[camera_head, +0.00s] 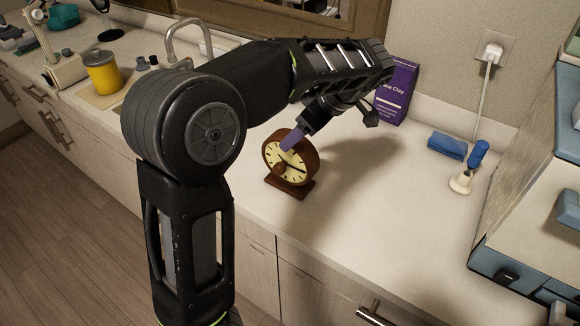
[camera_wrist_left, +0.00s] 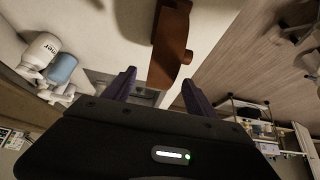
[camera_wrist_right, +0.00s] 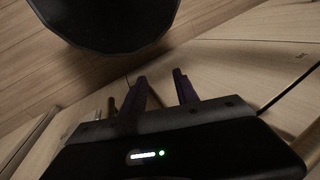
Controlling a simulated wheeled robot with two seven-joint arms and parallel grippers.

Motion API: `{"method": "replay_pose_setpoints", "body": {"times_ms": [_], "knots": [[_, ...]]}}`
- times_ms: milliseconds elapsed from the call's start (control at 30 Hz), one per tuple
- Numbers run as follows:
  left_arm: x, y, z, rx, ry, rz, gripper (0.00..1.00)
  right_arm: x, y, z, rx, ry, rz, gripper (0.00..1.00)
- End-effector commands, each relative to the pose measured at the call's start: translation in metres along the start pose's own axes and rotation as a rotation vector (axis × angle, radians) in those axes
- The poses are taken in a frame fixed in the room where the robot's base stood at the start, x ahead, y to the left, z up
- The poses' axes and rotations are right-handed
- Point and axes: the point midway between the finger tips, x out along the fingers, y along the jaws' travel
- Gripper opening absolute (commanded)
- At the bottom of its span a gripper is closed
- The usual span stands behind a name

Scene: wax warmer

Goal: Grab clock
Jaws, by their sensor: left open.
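The clock (camera_head: 290,162) is round and brown with a cream face, standing upright on its small base on the counter. It shows edge-on as a brown block in the left wrist view (camera_wrist_left: 170,45). My left gripper (camera_head: 293,139) is open at the clock's upper part, with a purple finger in front of its face. In the left wrist view my left gripper's fingers (camera_wrist_left: 158,88) point toward the clock and stand apart on either side of its line. Contact cannot be told. My right gripper (camera_wrist_right: 160,78) is open and empty, away from the clock, over the wood floor and cabinet fronts.
A purple box (camera_head: 397,92) stands behind the clock against the wall. A yellow canister (camera_head: 102,73) is at the left. Counter right of the clock is clear.

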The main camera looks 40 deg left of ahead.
Motion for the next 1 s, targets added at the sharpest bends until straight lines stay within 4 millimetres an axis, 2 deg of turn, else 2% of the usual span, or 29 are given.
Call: {"method": "replay_pose_setpoints", "body": {"times_ms": [200,600,867,1000], "knots": [[0.025,0.0,0.003,0.0,-0.001,-0.001,0.66,0.02,0.006,-0.002,-0.003,0.005,-0.005,0.36],[0.028,0.0,0.001,0.0,0.0,0.0,0.66,0.021,0.006,-0.003,-0.004,0.006,-0.007,0.36],[0.062,-0.003,0.004,-0.003,-0.001,-0.002,0.66,0.05,0.017,-0.004,-0.006,0.01,-0.01,0.36],[0.073,-0.003,0.001,0.001,0.0,-0.002,0.66,0.045,0.015,-0.004,-0.006,0.01,-0.01,0.36]]}}
